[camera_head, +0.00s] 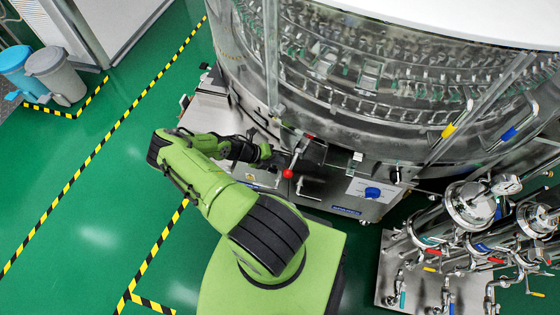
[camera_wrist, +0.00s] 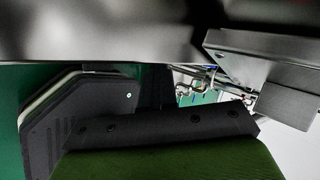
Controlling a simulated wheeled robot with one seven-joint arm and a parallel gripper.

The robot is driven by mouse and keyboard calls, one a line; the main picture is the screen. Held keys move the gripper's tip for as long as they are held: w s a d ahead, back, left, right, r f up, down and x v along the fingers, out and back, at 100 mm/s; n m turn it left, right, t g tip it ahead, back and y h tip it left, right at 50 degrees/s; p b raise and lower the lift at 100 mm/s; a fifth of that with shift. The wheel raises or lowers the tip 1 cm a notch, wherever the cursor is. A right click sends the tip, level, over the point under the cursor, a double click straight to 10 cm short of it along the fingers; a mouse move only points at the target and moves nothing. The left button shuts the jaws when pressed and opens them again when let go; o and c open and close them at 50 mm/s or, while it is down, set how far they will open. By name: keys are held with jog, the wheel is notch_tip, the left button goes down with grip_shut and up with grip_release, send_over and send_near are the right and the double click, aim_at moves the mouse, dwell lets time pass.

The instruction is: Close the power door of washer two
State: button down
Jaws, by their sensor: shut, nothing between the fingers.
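The washer (camera_head: 330,70) is a large round steel machine with a white top and rows of holders behind clear panels. Its lower front has a light panel with a blue rotary knob (camera_head: 373,192). A lever with a red ball (camera_head: 288,174) stands out left of it. My gripper (camera_head: 285,160) is at the lower front, close to the lever and dark parts; its fingers are small and partly hidden, and it appears shut and empty. I cannot make out the power door's edge or angle, or whether my gripper touches it. A grey metal box-like part (camera_wrist: 265,60) shows close in the wrist view.
Steel filter housings (camera_head: 470,205) with pipes and coloured valve handles stand on a plate at the right. Two bins (camera_head: 55,75) and a white cabinet (camera_head: 110,25) are at the upper left. Green floor with yellow-black tape (camera_head: 100,145) is clear on the left.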

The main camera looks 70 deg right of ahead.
jog(key=p+v, duration=0.2)
jog(key=v, duration=1.2)
jog(key=shift+w+a+r+p, duration=0.15)
jog(key=shift+w+a+p, duration=0.05)
jog(key=shift+a+p, duration=0.1)
